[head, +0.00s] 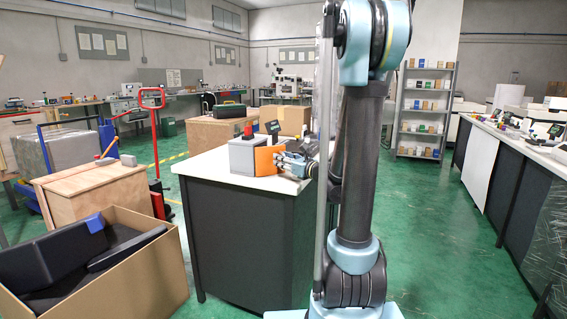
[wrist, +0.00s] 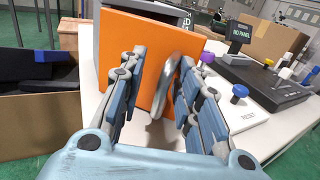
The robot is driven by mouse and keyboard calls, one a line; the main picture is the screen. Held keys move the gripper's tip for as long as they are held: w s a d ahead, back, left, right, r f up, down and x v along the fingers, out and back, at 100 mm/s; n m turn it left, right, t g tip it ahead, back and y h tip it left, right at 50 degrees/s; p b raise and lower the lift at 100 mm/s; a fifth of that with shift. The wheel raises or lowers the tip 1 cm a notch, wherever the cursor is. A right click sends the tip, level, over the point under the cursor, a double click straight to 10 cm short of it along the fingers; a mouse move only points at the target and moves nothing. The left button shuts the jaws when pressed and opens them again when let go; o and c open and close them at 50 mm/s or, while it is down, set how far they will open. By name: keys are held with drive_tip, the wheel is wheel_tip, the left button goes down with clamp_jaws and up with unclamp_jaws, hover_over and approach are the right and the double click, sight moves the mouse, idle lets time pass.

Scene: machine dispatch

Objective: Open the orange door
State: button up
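The orange door (wrist: 135,55) is the front panel of a grey box (head: 243,158) on the white-topped bench; it also shows in the head view (head: 267,160). A curved metal handle (wrist: 176,85) stands out from the door's right part. My gripper (wrist: 161,62) is at the door with its fingers spread, one on each side of the handle. The left finger is in front of the door, and the right finger is close beside the handle. I cannot tell whether either touches it. In the head view my gripper (head: 296,164) is partly hidden by my arm.
Right of the box is a black control unit (wrist: 262,85) with coloured knobs and a small display reading "NO PANEL" (wrist: 241,27). A blue button (wrist: 239,91) by a RESET label is near the gripper. An open cardboard box (head: 130,262) stands left of the bench (head: 245,240).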

drive_tip(key=shift+d, duration=0.1)
idle(0.3)
drive_tip(key=shift+s+d, duration=0.4)
drive_tip(key=shift+s, duration=0.05)
drive_tip(key=v, duration=1)
drive_tip(key=shift+s, duration=0.25)
drive_tip(key=shift+d+f, duration=0.1)
drive_tip(key=s+a+f+n+g+h, duration=0.2)
drive_tip(key=s+a+f+n+g, duration=0.15)
drive_tip(key=s+f+n, duration=0.35)
drive_tip(key=s+a+f+n+g+h, duration=0.15)
drive_tip(key=s+f+n+g, duration=0.3)
drive_tip(key=n, duration=0.45)
drive_tip(key=s+d+f+n+g+h, duration=0.4)
drive_tip(key=s+d+n+h, duration=0.3)
drive_tip(key=s+n, duration=0.6)
drive_tip(key=shift+s+d+f, duration=0.45)
drive_tip(key=shift+d+f, duration=0.1)
drive_tip(key=shift+d, duration=0.5)
